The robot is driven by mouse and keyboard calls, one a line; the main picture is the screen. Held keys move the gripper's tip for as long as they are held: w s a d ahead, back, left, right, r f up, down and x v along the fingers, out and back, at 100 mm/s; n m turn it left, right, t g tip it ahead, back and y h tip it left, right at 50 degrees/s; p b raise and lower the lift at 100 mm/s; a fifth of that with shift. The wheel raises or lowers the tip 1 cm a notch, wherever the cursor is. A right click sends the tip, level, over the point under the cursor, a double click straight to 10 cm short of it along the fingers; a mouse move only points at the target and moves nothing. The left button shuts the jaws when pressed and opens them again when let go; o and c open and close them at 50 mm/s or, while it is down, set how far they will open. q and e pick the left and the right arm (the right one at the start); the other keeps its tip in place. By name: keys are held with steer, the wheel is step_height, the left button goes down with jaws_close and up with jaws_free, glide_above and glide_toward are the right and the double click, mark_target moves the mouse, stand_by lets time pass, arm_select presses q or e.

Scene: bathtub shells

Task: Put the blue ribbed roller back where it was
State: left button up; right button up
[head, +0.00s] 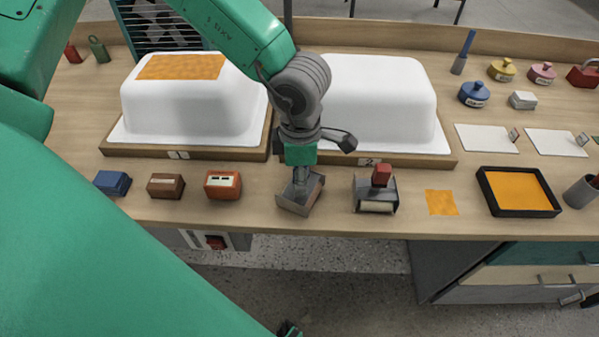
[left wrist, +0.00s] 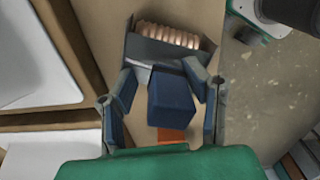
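The blue ribbed roller is a grey metal frame (head: 312,193) with a dark blue block handle (left wrist: 172,101) and a copper-coloured ribbed roller (left wrist: 168,36). It stands turned at an angle near the front of the table, left of a red-handled roller (head: 382,178). My left gripper (head: 301,178) is right over it. In the left wrist view the gripper (left wrist: 166,80) has its fingers apart on either side of the blue handle, with a gap visible at the left finger. The head view hides most of the handle. I cannot make out my right gripper.
White tub shells stand behind on wooden bases, numbered 1 (head: 187,155) and 2 (head: 440,158). Blue (head: 113,183), brown (head: 166,186) and orange (head: 222,184) blocks lie to the left. An orange square (head: 441,202) and a black tray (head: 489,198) lie to the right. The table's front edge is close.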

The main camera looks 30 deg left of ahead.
arm_select(q)
steer(key=shift+d+r, duration=0.15)
steer(key=shift+d, duration=0.3)
steer(key=shift+r, duration=0.35)
steer(key=r+p, duration=0.1)
steer(key=r, duration=0.6)
steer(key=r+p, duration=0.1)
steer(key=r, duration=0.2)
steer(key=shift+a+r+p, duration=0.25)
steer(key=shift+r+p, duration=0.05)
steer(key=shift+p, duration=0.05)
steer(key=shift+d+r, duration=0.15)
steer(key=shift+r, duration=0.3)
arm_select(e)
steer(key=r, duration=0.2)
steer(key=shift+d+r, duration=0.3)
steer(key=shift+d, duration=0.05)
arm_select(q)
steer(key=shift+a+f, duration=0.1)
steer(key=shift+a, duration=0.2)
arm_select(e)
steer(key=shift+a, duration=0.25)
